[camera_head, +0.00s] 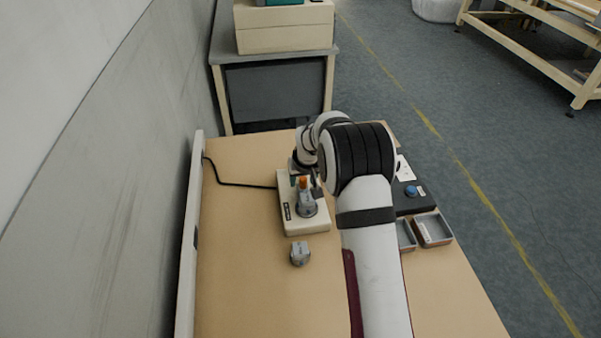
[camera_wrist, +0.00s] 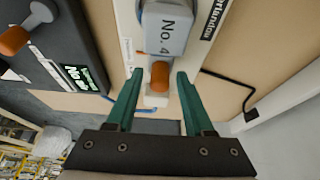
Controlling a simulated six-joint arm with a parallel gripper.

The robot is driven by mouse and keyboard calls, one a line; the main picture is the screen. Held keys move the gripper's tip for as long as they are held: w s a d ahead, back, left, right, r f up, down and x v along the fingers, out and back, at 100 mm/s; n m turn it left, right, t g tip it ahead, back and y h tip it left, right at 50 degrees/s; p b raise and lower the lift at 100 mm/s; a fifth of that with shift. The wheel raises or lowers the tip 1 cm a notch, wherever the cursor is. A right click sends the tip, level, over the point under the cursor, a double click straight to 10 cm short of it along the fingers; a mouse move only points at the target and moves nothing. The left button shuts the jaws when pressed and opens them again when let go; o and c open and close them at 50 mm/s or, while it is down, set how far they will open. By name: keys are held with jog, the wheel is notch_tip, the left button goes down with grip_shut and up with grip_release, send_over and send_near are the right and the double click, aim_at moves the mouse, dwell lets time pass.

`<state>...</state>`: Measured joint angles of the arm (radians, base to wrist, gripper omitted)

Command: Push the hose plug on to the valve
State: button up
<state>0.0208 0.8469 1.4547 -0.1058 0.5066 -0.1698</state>
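A grey block marked "No. 4" (camera_wrist: 168,28) with an orange end (camera_wrist: 159,76) shows in the wrist view; I cannot tell whether it is the hose plug or the valve. In the head view an orange-topped grey fitting (camera_head: 306,206) stands on a white box (camera_head: 316,225) with a black label. My gripper (camera_wrist: 160,73) is open, its green fingers on either side of the orange end with narrow gaps. In the head view my arm hides most of it. A second grey fitting (camera_head: 299,254) stands on the table in front of the white box.
A black box with a blue button (camera_head: 411,191) and two small grey trays (camera_head: 433,229) lie right of my arm. A black cable (camera_head: 235,184) runs left from the white box. A low white wall (camera_head: 189,240) borders the left table edge. The front left of the table is clear.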

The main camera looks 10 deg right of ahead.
aim_at(303, 178)
jog(key=shift+r, duration=3.5)
jog(key=s+a+r+m+g, duration=0.1)
jog(key=s+r+m, duration=0.1)
jog(key=s+r, duration=0.7)
jog(key=s+a+m+g+y, duration=0.1)
jog(key=s+g, duration=0.1)
jog(key=s, duration=1.5)
jog(key=s+a+m+g, duration=0.1)
jog(key=s+a+m, duration=0.1)
jog(key=s, duration=1.5)
jog(key=shift+s+a+f+m+g+y, duration=0.2)
jog(key=shift+a+f+m+g+y, duration=0.1)
jog(key=shift+f+g+y, duration=0.1)
